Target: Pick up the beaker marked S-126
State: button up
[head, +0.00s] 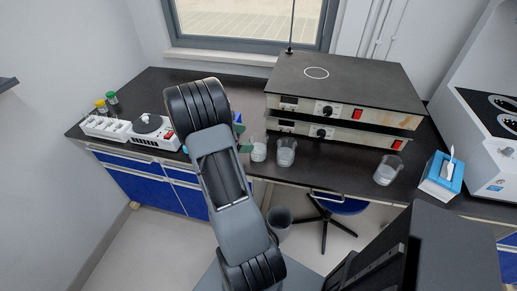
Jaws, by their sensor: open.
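Three clear glass beakers stand on the dark bench top. One beaker (258,152) is just right of my arm, and a second beaker (286,153) stands close to its right. A third beaker (387,171) stands apart, farther right near the front edge. Each seems to hold some pale contents. Their markings are too small to read, so I cannot tell which is S-126. My arm rises in front of the bench left of the first two beakers.
A wide hotplate unit (345,82) stands behind the beakers. A blue tissue box (441,178) and a white machine (485,130) are at right. A small stirrer (152,131) and a white rack (106,127) are at left. A stool (340,205) and bin (279,222) are below.

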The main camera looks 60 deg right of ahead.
aim_at(266, 139)
jog(key=shift+p+x, duration=0.3)
jog(key=shift+x, duration=2.7)
jog(key=c, duration=1.4)
jog(key=shift+r, duration=0.2)
